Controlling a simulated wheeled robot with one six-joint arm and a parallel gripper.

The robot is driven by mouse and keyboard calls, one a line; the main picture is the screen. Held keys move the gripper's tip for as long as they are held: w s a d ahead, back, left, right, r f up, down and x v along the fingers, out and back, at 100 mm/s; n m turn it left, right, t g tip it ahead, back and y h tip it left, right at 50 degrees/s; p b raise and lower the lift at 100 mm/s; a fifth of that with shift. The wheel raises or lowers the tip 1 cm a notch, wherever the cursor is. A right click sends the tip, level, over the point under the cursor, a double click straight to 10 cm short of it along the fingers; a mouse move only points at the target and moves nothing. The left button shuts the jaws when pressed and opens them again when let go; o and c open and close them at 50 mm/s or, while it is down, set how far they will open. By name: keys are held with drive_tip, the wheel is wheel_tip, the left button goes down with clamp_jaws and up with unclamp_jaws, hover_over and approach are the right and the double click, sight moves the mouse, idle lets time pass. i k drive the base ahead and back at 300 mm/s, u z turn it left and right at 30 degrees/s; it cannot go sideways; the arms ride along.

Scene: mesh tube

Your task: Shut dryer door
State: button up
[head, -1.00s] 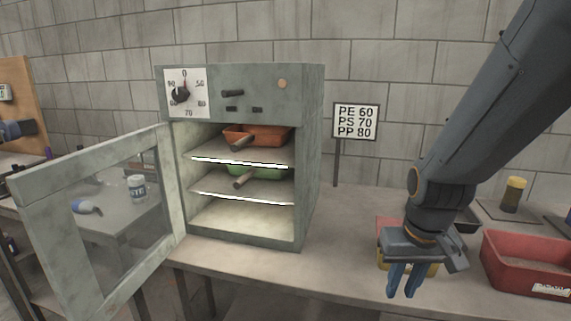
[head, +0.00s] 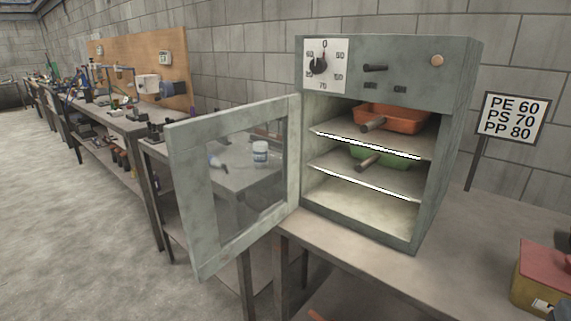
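The dryer (head: 455,100) is a grey-green box on the workbench, right of centre in the head view. Its door (head: 187,190), a pale frame around a clear window, stands wide open, swung out to the left from the dryer's left edge. Inside, an orange tray (head: 405,119) with a handle sits on the upper shelf and a green tray (head: 385,157) with a handle on the middle shelf. The bottom of the chamber looks empty. My gripper is outside the picture.
The workbench (head: 350,249) runs right, with a sign (head: 513,117) behind and a red-and-yellow box (head: 545,275) at the right edge. Through the door window a white jar (head: 260,152) shows on the neighbouring bench. Open floor (head: 80,220) lies left of the door.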

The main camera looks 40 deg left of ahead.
sight(187, 141)
drive_tip(key=z, duration=2.35)
drive_tip(key=k, duration=2.45)
drive_tip(key=u, duration=2.45)
drive_tip(key=i, duration=0.2)
drive_tip(key=z, duration=0.85)
drive_tip(key=k, duration=0.55)
drive_tip(key=u, duration=0.1)
